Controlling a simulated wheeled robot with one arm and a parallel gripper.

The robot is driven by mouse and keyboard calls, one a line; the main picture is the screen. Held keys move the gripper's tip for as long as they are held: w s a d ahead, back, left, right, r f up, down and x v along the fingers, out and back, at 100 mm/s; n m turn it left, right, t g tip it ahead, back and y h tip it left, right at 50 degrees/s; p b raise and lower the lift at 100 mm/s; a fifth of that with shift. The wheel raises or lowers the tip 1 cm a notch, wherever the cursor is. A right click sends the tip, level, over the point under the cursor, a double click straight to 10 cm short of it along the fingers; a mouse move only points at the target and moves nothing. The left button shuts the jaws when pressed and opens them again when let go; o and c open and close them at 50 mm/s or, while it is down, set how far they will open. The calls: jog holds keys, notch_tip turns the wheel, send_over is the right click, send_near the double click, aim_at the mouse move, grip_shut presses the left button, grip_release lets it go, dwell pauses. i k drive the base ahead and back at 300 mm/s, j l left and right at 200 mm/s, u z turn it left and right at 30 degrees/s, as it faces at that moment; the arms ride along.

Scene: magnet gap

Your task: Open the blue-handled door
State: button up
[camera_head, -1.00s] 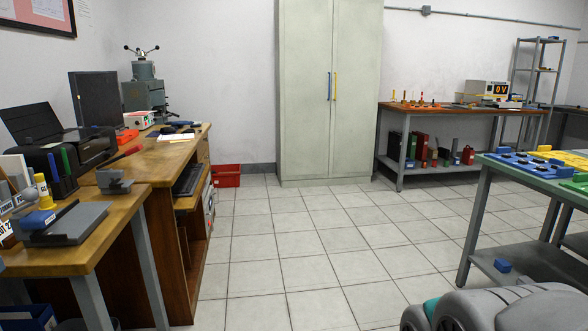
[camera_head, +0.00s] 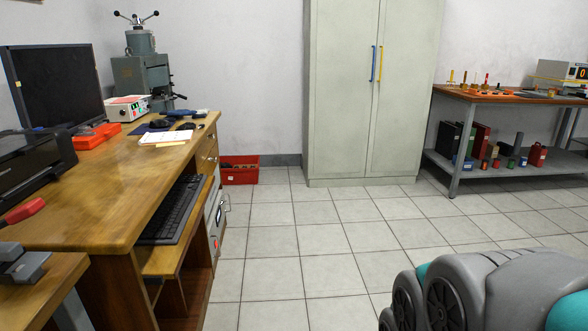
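A tall pale grey-green cabinet (camera_head: 338,120) stands against the back wall with its two doors shut. The left door (camera_head: 342,80) bears a vertical blue handle (camera_head: 374,63) near the middle seam. The right door (camera_head: 408,90) bears a yellow handle (camera_head: 380,64) beside it. The cabinet is some distance ahead across the tiled floor. Grey and teal parts of my own arm show at the bottom right. My gripper is not in view.
A wooden desk (camera_head: 110,200) with a monitor and keyboard (camera_head: 172,210) lines the left side. A red crate (camera_head: 240,172) sits on the floor left of the cabinet. A workbench (camera_head: 500,95) stands at right. The tiled floor (camera_head: 320,240) between is clear.

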aim_at(344, 33)
jog(key=i, duration=2.15)
